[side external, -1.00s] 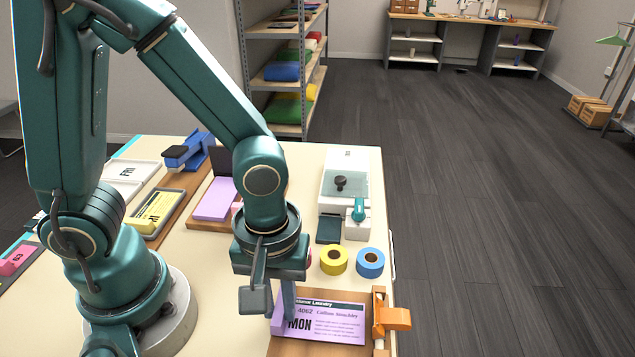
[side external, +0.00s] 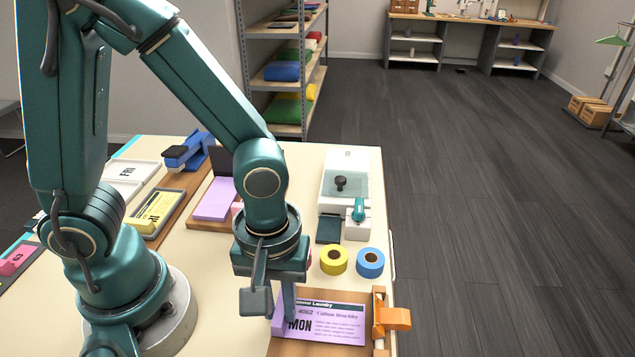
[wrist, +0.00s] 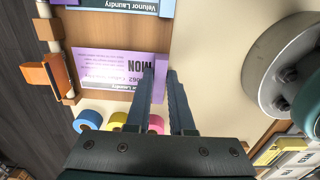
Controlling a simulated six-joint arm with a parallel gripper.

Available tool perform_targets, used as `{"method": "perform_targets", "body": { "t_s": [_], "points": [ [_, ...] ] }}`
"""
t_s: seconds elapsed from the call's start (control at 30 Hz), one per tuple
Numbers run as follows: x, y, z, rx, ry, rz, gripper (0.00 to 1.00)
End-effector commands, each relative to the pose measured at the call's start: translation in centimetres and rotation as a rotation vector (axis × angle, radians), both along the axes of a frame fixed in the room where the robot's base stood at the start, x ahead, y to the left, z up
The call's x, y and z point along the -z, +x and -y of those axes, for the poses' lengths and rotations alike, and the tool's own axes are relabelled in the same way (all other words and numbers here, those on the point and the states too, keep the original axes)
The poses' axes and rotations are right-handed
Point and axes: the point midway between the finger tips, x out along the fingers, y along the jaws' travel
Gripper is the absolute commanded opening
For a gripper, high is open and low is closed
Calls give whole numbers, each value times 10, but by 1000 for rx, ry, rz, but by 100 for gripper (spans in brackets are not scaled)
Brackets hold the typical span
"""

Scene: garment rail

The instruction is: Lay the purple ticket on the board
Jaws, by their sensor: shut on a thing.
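The purple ticket (side external: 340,322), printed "MON" and "4062", lies flat over the brown board (side external: 362,296); I cannot tell whether it touches everywhere. In the wrist view the ticket (wrist: 105,70) spans the board (wrist: 110,32), its outer end at the orange clip (wrist: 45,74). My gripper (side external: 288,314) is shut on the raised purple tab at the ticket's end nearer my base. In the wrist view my fingers (wrist: 163,78) straddle that tab and hide part of it.
Yellow (side external: 334,259) and blue (side external: 370,262) tape rolls stand just behind the board. The orange clip (side external: 394,318) sits at its right end. A white machine (side external: 345,190) and a purple ticket stack (side external: 216,199) are farther back.

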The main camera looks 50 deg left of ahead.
Motion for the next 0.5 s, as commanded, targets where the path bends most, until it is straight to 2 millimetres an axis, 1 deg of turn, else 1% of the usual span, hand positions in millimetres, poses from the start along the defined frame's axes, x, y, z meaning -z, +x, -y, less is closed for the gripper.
{"method": "perform_targets", "body": {
  "t_s": [0.4, 0.43, 0.47, 0.5],
  "points": [
    [2, 0, 0, 0, 0, 0, 0],
    [2, 0, 0, 0, 0, 0, 28],
    [2, 0, 0, 0, 0, 0, 40],
    [2, 0, 0, 0, 0, 0, 55]
  ]
}}
